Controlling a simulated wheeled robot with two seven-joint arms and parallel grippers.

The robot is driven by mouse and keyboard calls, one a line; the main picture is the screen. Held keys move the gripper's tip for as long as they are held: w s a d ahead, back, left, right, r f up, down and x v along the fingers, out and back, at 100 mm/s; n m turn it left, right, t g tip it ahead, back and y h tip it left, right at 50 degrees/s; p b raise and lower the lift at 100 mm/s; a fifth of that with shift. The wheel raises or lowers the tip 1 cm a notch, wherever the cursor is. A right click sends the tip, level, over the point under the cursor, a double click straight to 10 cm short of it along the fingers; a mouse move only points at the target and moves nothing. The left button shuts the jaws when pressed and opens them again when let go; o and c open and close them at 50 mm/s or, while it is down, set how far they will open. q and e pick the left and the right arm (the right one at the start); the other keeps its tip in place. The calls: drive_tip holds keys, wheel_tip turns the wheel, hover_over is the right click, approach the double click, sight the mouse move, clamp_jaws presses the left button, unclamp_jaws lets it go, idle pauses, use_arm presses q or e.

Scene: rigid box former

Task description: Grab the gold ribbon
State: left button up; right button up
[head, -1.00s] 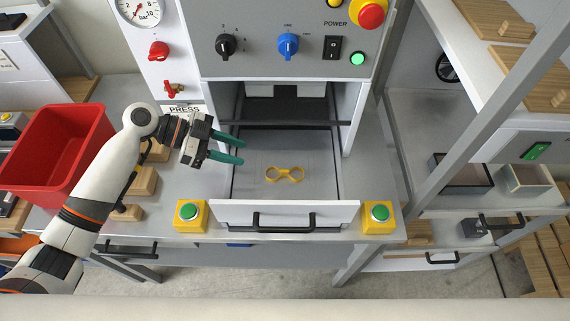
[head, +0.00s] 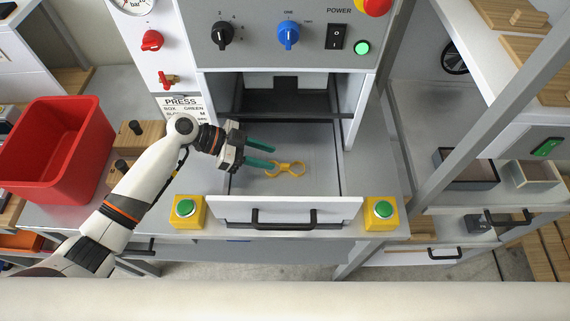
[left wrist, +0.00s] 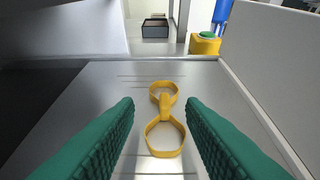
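The gold ribbon (head: 287,169) is a yellow figure-eight bow lying flat on the grey floor of the open drawer (head: 232,209). It also shows in the left wrist view (left wrist: 165,148), centred between my fingers and a little beyond them. My left gripper (head: 273,154) has green fingers, which are apart and empty. Its fingertips reach over the drawer, at the ribbon's left side in the head view. In the left wrist view the gripper (left wrist: 161,108) straddles the line of the ribbon without visibly touching it. My right gripper is not in view.
The drawer's front wall has a black handle (head: 284,225). Yellow boxes with green buttons stand at its left (head: 187,212) and right (head: 381,213). The press housing (head: 355,110) rises behind. A red bin (head: 55,150) and wooden blocks (head: 140,135) are to the left.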

sight(284, 164)
use_arm(q)
drive_tip(key=x, duration=0.1)
drive_tip(key=p+x, duration=0.2)
drive_tip(key=shift+s+d+f, duration=0.2)
drive_tip(key=shift+s+d, duration=0.1)
drive_tip(key=shift+d+f, duration=0.3)
drive_tip(key=shift+d, duration=0.05)
clamp_jaws()
